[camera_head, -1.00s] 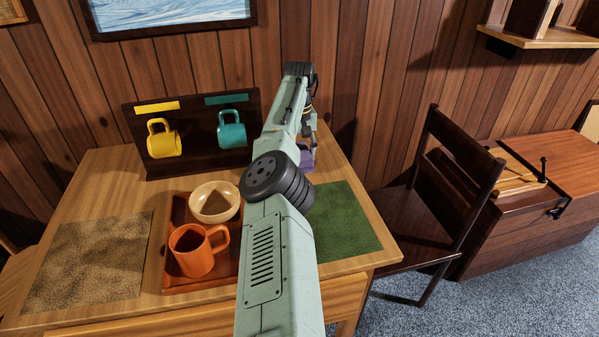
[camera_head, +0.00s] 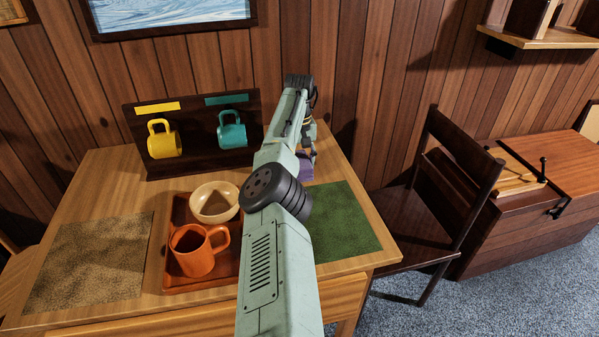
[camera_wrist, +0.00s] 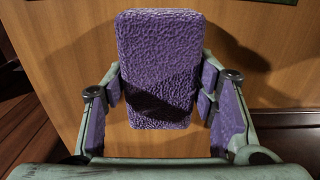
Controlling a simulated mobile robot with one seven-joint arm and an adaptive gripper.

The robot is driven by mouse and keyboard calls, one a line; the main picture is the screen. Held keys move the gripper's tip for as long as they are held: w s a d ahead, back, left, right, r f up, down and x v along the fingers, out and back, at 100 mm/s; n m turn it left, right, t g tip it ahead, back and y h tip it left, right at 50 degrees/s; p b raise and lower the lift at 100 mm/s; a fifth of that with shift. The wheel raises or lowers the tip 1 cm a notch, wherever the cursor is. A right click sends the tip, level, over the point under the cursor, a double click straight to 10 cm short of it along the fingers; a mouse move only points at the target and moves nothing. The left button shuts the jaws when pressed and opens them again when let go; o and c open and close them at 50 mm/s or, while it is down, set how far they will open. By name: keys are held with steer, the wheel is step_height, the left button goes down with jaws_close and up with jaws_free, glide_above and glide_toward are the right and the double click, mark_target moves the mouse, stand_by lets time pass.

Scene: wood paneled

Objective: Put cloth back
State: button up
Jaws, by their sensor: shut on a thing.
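A purple, rough-textured cloth (camera_wrist: 158,50), folded into a thick block, sits between the fingers of my gripper (camera_wrist: 160,92) in the wrist view. My gripper is shut on it. In the head view, the cloth (camera_head: 305,168) shows as a small purple patch under my gripper (camera_head: 308,148), partly hidden by my arm. It is over the back right of the wooden table (camera_head: 95,180), near the far edge of the green mat (camera_head: 345,222). I cannot tell whether the cloth touches the table.
A red-brown tray (camera_head: 180,282) holds an orange mug (camera_head: 196,258) and a pale bowl (camera_head: 214,203). A dark rack (camera_head: 195,155) with yellow (camera_head: 165,145) and teal (camera_head: 231,133) mugs stands behind. A tan mat (camera_head: 90,262) lies left. A dark chair (camera_head: 410,220) stands at right.

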steer(key=shift+f, duration=0.25)
steer(key=o, duration=1.2)
steer(key=shift+o, duration=0.4)
steer(key=shift+o, duration=1.3)
step_height(320, 180, up, 7)
steer(key=shift+r, duration=0.2)
